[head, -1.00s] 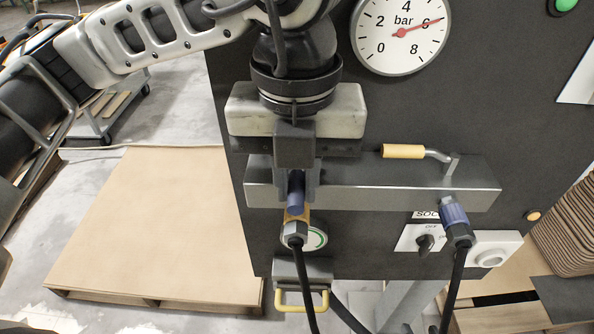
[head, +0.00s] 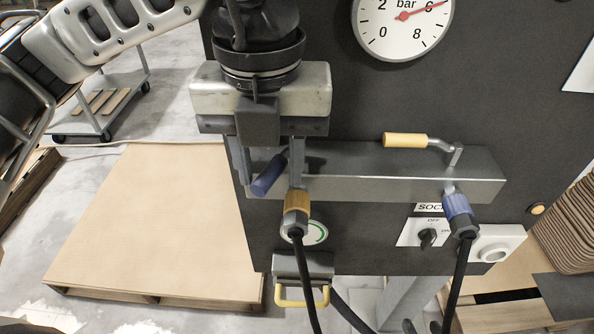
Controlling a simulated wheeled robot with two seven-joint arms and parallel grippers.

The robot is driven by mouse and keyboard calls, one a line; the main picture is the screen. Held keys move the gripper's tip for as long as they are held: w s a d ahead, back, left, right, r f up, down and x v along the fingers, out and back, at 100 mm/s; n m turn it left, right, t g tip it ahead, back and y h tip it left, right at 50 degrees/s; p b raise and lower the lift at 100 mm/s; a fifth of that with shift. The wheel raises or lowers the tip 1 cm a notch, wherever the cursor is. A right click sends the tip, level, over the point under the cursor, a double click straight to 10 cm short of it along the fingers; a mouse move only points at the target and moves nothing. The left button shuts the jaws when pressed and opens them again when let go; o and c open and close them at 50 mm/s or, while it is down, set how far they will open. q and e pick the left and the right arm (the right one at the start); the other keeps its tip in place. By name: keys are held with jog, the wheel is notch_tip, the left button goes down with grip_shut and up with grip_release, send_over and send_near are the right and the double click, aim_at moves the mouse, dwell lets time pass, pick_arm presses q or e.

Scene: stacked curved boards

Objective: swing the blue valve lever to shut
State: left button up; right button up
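The blue valve lever (head: 268,175) is at the left end of the grey manifold block (head: 390,185), its grip slanting down and to the left. My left gripper (head: 268,170) points down in front of that end. Its two fingers are spread wide, with the blue lever showing in the gap between them. I cannot tell whether either finger touches the lever. The lever's pivot is hidden behind the gripper. The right gripper is not in view.
A yellow lever (head: 405,140) lies flat at the block's right. Hoses hang from a yellow-collared connector (head: 297,201) just below my gripper and a blue-collared one (head: 457,205). A pressure gauge (head: 403,20), rotary switch (head: 428,237) and yellow handle (head: 302,298) are nearby.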

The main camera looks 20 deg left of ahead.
aim_at(270, 165)
pick_arm(q)
jog(key=shift+w, duration=0.1)
jog(key=shift+r+p, duration=2.2)
jog(key=shift+r, duration=1.4)
